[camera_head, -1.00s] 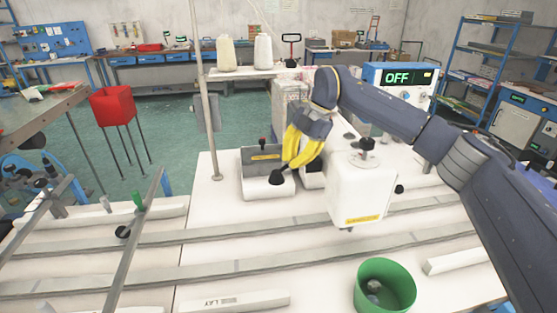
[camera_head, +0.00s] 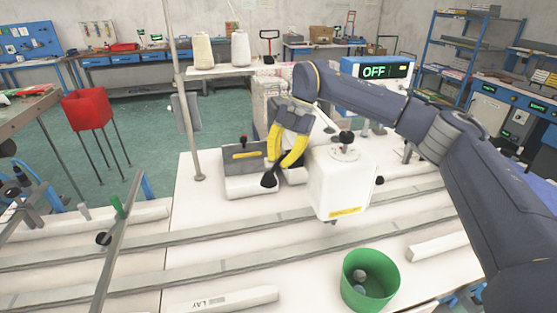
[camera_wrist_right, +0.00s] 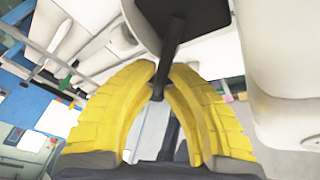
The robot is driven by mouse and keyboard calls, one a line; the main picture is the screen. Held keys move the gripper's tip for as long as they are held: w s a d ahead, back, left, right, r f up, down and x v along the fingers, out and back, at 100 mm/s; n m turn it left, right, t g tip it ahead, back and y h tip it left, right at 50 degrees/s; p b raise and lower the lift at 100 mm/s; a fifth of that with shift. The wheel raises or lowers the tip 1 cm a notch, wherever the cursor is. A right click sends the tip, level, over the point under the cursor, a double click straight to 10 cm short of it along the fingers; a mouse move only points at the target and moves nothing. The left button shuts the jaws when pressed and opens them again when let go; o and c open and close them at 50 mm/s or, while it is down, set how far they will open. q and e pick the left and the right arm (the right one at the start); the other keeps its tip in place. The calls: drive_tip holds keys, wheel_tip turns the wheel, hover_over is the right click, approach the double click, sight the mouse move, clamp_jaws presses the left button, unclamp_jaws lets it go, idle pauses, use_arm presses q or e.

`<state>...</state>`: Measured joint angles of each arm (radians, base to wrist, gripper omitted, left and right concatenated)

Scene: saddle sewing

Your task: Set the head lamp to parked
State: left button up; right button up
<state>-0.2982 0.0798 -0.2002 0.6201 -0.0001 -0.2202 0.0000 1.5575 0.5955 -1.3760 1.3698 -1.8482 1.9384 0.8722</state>
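The sewing machine's white head (camera_head: 338,190) stands right of centre in the head view. A small black lamp-like piece (camera_head: 268,181) shows at its left, beside my right gripper's fingertips; I take it for the head lamp. My right gripper (camera_head: 277,165) points down with its yellow fingers there. In the right wrist view its fingertips (camera_wrist_right: 163,73) close around a thin black stem (camera_wrist_right: 172,45) that runs to a wide dark piece (camera_wrist_right: 185,14). The fingers hide part of the stem. My left gripper is in neither view.
A green bin (camera_head: 346,285) holding round items is at the front. A display unit (camera_head: 395,70) reading OFF stands behind. Metal rails cross the white table.

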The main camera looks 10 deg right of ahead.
drive_tip(key=o, duration=0.5)
drive_tip(key=shift+v, duration=6)
drive_tip(key=shift+o, duration=0.2)
